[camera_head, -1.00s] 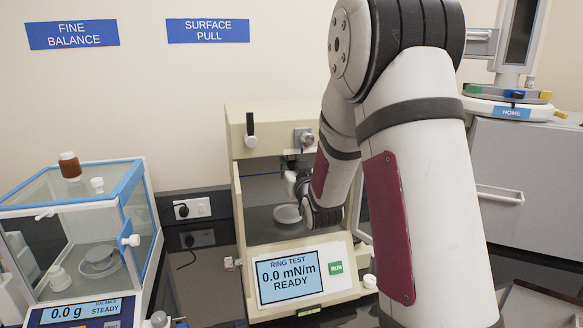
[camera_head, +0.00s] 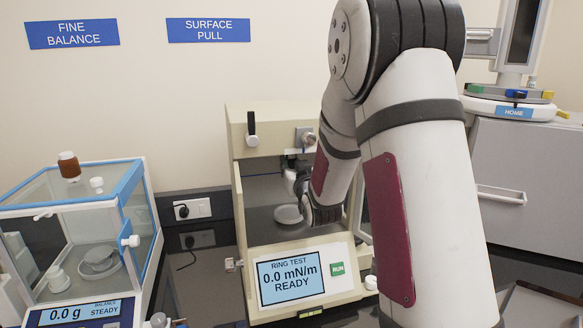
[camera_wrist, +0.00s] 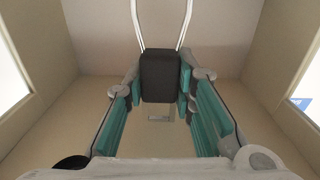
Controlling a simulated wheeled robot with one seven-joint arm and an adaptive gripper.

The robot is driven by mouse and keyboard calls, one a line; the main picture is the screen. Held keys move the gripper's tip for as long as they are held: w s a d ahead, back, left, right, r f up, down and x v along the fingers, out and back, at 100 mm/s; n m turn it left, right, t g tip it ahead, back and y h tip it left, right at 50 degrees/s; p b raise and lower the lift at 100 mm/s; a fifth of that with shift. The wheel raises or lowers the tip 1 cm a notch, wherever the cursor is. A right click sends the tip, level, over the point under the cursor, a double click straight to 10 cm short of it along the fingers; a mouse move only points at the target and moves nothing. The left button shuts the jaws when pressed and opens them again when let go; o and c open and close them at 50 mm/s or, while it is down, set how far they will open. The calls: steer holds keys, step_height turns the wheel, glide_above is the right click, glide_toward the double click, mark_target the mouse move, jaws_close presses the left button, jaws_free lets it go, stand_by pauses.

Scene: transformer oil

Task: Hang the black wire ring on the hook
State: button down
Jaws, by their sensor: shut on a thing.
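My gripper (camera_wrist: 160,72) is shut on the black block (camera_wrist: 162,88) of the wire ring in the wrist view. Two bright wire legs (camera_wrist: 187,22) run up from the block and leave the top of that picture, so the loop itself is out of sight. In the head view my gripper (camera_head: 303,190) is inside the open chamber of the ring test instrument (camera_head: 240,190), mostly hidden by my arm. I cannot make out the hook clearly. A small pale bracket-like shape (camera_wrist: 160,118) shows behind the block in the wrist view.
A round dish (camera_head: 288,215) sits low in the chamber, close to my gripper. The instrument's screen (camera_head: 291,278) reads 0.0 mN/m READY. Chamber walls stand close on both sides. A glass balance case (camera_head: 135,190) stands left, and a grey cabinet (camera_head: 535,190) stands right.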

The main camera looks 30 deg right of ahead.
steer(key=shift+w+d+f+b, duration=0.1)
steer(key=shift+w+d+b, duration=0.15)
steer(key=shift+w, duration=0.45)
stand_by(0.8)
steer(key=shift+w+f+b, duration=0.3)
steer(key=shift+w+b, duration=0.1)
steer(key=shift+w, duration=0.15)
steer(key=shift+w+d+f, duration=0.1)
steer(key=shift+f, duration=0.25)
stand_by(1.3)
steer(key=c, duration=1.3)
jaws_free()
steer(key=v, duration=1.2)
